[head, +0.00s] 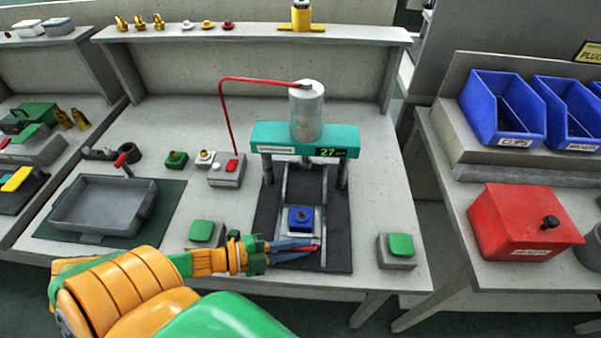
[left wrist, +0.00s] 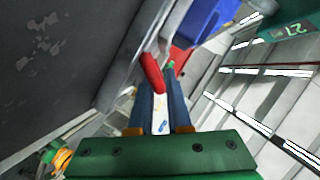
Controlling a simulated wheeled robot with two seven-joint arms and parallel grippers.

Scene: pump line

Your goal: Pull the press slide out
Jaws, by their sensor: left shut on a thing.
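The press (head: 272,137) has a teal crossbeam with a "27" display and a grey cylinder on top. Its slide (head: 288,222) lies between rails on a dark base plate, partly out in front of the posts. A blue block (head: 300,218) with a brass-coloured centre sits on the slide. My left gripper (head: 310,246) reaches in from the left at the slide's front end, shut on the red handle (head: 297,252). In the left wrist view the red handle (left wrist: 152,73) shows at the tips of the two dark blue fingers. My right gripper is not in view.
Green-topped button boxes stand left (head: 201,231) and right (head: 400,246) of the press. A grey tray (head: 103,206) is at the left on a dark green mat. A small box with a red switch (head: 229,169) stands behind my gripper.

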